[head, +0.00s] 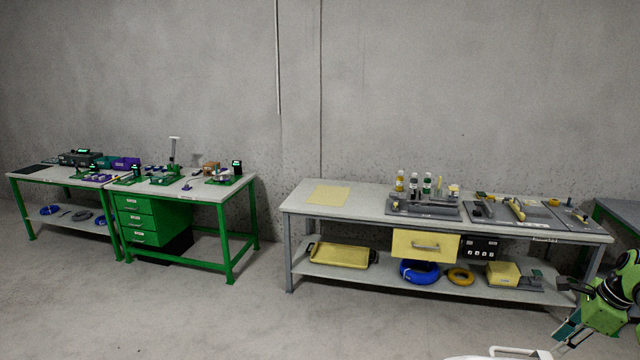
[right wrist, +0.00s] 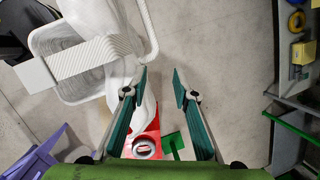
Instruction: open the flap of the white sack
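A white object with a rounded rim (right wrist: 43,42) and a ribbed flap-like panel (right wrist: 85,62) fills the upper left of the right wrist view; it may be the white sack. White material hangs down from it beside my left-hand finger. In the head view only a white edge (head: 515,352) shows at the bottom, and I cannot tell whether it is the same object. My right gripper (right wrist: 159,80) is open with nothing between its fingertips, right of the white object. It also shows in the head view (head: 568,330) at the lower right. My left gripper is out of view.
A grey bench (head: 365,210) with a yellow drawer (head: 425,245) stands at the right by the wall. A blue cable coil (head: 420,272) lies on its lower shelf. Green workbenches (head: 228,190) stand at the left. The floor between is clear. A red-and-white item (right wrist: 145,147) is below my fingers.

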